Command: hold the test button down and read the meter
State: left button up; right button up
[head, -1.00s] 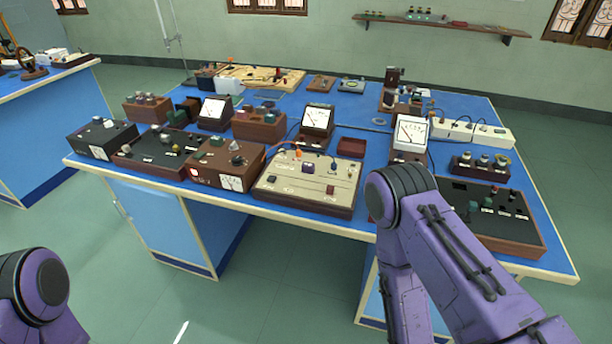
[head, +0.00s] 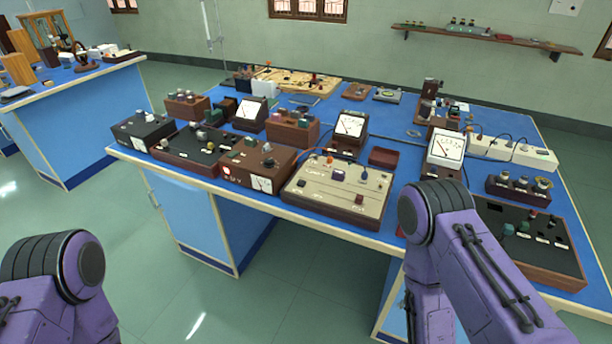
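Several white-faced needle meters stand on the blue bench (head: 290,213): one behind the cream panel (head: 350,126), one at the right (head: 446,148), one further left (head: 251,110). A wooden box with a knob (head: 258,164) has a small meter on its front (head: 262,184). The cream-topped panel (head: 325,189) carries knobs, a dark square part (head: 301,183) and a brown block (head: 360,199). Labels are too small to read, so I cannot tell which part is the test button. Both my purple arms show in the foreground, but neither gripper is in view.
Black-topped boxes stand at the left (head: 141,130) and front right (head: 525,239). A white socket strip (head: 513,151) lies at the back right, with dark cables nearby. Another blue bench (head: 75,130) is at the left. Green floor is open between the benches.

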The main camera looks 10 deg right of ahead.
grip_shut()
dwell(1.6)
